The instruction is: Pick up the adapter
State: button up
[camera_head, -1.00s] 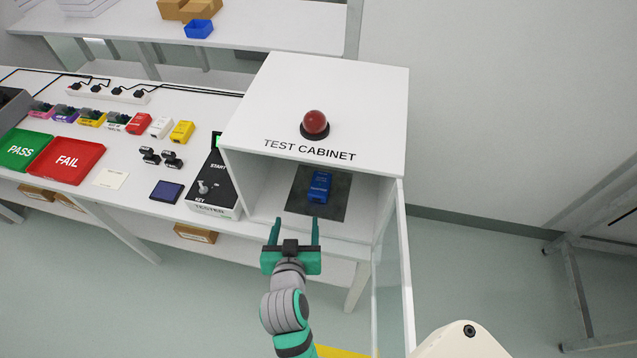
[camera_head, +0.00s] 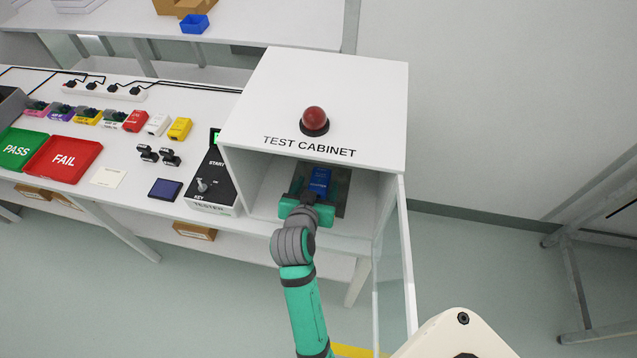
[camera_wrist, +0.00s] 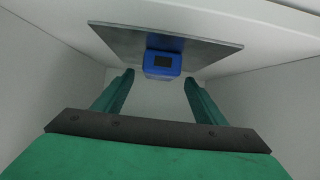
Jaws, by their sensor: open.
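The blue adapter (camera_head: 320,182) lies on a dark plate (camera_head: 340,198) inside the white test cabinet (camera_head: 290,92). In the wrist view the adapter (camera_wrist: 163,62) shows straight ahead, with a dark square on its face. My gripper (camera_wrist: 158,82) is open and empty, inside the cabinet opening. Its two green fingers stand either side of the adapter's line, with their tips just short of it or level with its near end; I cannot tell which. In the head view the gripper body (camera_head: 306,210) hides the fingers and part of the plate.
The cabinet walls and roof with a red lamp (camera_head: 314,120) surround my gripper. The clear door (camera_head: 408,260) stands open at the right. Left are a tester (camera_head: 212,185), a red FAIL tray (camera_head: 64,158), a green PASS tray (camera_head: 20,149) and several coloured adapters.

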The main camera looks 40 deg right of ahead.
aim_at(320, 181)
jog(key=x, duration=0.4)
jog(key=shift+d+f, duration=0.1)
jog(key=shift+f, duration=0.05)
jog(key=c, duration=1.3)
jog(key=shift+c, duration=0.6)
